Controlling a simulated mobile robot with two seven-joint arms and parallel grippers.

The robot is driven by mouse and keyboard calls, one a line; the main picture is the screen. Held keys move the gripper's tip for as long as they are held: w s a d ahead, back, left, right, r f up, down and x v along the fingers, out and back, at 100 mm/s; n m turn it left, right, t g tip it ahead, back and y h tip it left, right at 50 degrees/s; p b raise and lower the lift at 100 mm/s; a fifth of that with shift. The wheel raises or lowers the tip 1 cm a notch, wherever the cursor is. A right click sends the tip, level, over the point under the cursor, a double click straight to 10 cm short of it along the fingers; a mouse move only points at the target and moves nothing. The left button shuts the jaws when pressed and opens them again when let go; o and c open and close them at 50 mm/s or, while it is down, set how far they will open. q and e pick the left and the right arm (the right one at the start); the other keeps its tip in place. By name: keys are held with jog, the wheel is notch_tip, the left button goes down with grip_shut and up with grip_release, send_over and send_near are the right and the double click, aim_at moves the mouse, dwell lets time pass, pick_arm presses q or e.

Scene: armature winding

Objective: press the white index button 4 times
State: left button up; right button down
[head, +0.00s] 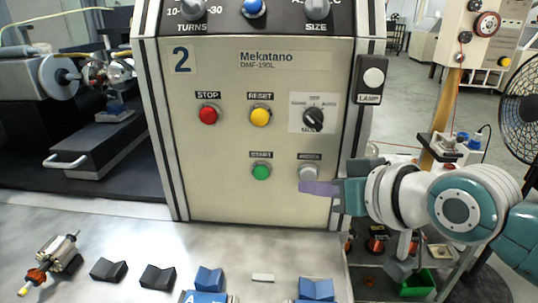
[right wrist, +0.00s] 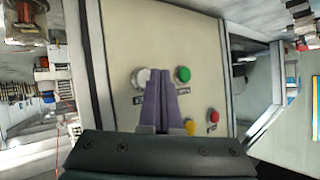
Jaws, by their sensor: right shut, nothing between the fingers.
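The white index button (head: 308,172) is on the lower right of the beige control panel (head: 230,205), under a small dark label. In the right wrist view the white button (right wrist: 142,78) shows just left of the fingertips. My right gripper (head: 302,187) is shut and empty, with its purple fingers pointing left. In the head view its tips overlap the button's lower edge. The right wrist view shows the closed fingers (right wrist: 160,72) beside the button; I cannot tell whether they touch it. My left gripper is not in view.
The green START button (head: 261,172) is left of the white one; red STOP (head: 208,115), yellow RESET (head: 260,116) and a black selector knob (head: 313,119) are above. An armature (head: 50,262), black blocks (head: 157,277) and blue blocks (head: 209,278) are on the table below.

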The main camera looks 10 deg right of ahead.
dwell(0.5)
jog(key=shift+w, duration=0.1)
jog(key=shift+w+d, duration=0.15)
jog(key=shift+w, duration=0.15)
dwell(0.4)
